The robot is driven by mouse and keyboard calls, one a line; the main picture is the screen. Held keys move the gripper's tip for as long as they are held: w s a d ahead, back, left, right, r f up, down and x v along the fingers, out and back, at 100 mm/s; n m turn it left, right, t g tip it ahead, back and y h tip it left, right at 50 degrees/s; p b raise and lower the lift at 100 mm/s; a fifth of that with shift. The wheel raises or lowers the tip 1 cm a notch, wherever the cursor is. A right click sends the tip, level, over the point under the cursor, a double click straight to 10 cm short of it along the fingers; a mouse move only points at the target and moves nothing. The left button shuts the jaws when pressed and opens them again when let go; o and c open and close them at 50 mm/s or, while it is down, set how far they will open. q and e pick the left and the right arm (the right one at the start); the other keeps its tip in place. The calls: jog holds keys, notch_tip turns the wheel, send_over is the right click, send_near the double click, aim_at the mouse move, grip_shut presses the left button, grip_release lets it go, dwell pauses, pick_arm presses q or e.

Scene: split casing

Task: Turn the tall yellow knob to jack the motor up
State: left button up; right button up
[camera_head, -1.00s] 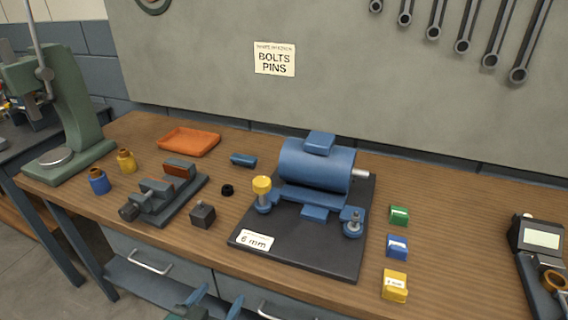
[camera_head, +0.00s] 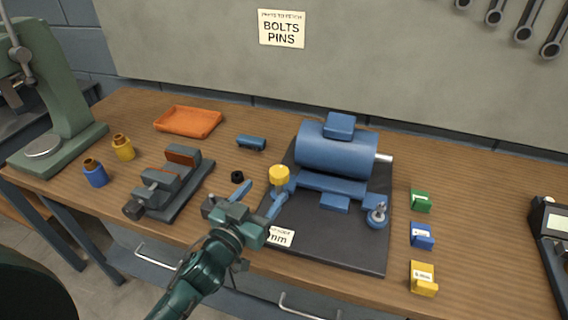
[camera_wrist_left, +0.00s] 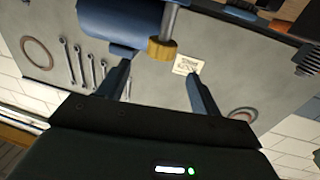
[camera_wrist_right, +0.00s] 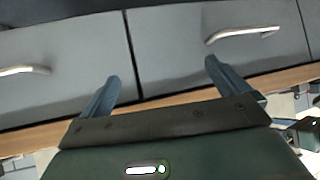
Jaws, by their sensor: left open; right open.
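The tall yellow knob (camera_head: 279,175) stands at the left front corner of the blue motor (camera_head: 337,150). The motor sits on a dark base plate (camera_head: 340,240). My left gripper (camera_head: 257,202) is open and empty, its fingers just in front of and below the knob, apart from it as far as I can tell. In the left wrist view the knob (camera_wrist_left: 161,49) lies beyond the open fingers (camera_wrist_left: 158,88), upper middle, with the motor (camera_wrist_left: 112,20) behind. My right gripper (camera_wrist_right: 163,85) is open and empty, facing the drawer fronts; it is not in the head view.
A small dark block (camera_head: 209,206) is partly hidden by my left gripper. A grey vise (camera_head: 172,182) and a black ring (camera_head: 237,177) lie left of the knob. Green, blue and yellow (camera_head: 424,279) small boxes stand right of the plate.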

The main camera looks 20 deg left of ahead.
aim_at(283, 166)
pick_arm(q)
jog(key=w, duration=0.3)
jog(key=w+d, duration=0.1)
jog(key=w, duration=0.2)
jog(key=w+p, duration=0.1)
jog(key=w, duration=0.2)
jog(key=shift+w+d, duration=0.2)
jog(key=shift+d, duration=0.2)
jog(key=shift+w, duration=0.45)
pick_arm(e)
jog(key=shift+s+d+r, duration=0.1)
jog(key=shift+r, duration=0.05)
pick_arm(q)
jog(key=c, duration=1)
